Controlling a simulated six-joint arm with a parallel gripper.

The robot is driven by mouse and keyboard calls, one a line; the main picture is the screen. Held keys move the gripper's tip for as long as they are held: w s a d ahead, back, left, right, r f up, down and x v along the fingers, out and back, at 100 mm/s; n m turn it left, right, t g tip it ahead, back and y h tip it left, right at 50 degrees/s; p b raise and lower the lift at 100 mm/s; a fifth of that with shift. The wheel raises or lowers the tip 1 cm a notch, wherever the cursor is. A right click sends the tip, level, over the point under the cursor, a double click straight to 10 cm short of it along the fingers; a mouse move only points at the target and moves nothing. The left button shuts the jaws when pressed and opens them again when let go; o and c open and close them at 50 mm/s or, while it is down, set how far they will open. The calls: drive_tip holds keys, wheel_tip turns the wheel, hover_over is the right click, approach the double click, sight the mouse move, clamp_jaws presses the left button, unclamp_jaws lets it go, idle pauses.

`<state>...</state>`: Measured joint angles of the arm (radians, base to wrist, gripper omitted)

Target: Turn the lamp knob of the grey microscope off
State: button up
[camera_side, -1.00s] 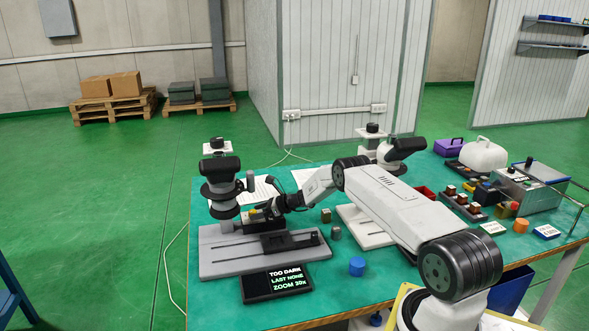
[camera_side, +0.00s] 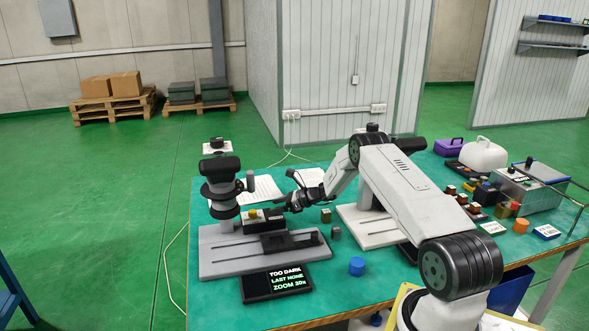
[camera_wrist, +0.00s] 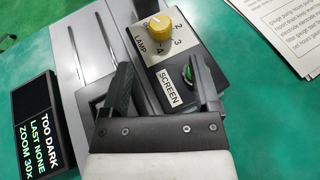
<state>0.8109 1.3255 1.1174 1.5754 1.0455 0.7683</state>
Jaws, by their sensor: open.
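The grey microscope (camera_side: 222,190) stands at the left of the table on a grey base (camera_side: 216,262). Its dark control box (camera_side: 262,223) carries the yellow lamp knob (camera_wrist: 172,24), beside the word LAMP and a number scale on a light plate. A green button (camera_wrist: 188,74) labelled SCREEN sits nearer to me. My gripper (camera_wrist: 162,82) is open and empty, its fingers apart on either side of the box's near part in the wrist view. The knob lies beyond the fingertips, not between them. In the side view my gripper (camera_side: 290,200) is just right of the box.
A display (camera_side: 276,284) in front of the grey base reads TOO DARK, LAST NONE, ZOOM 30x. A white-based second microscope (camera_side: 366,226) stands to the right, partly behind my arm. Papers (camera_wrist: 280,30) lie behind the box.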

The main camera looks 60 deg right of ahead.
idle(0.3)
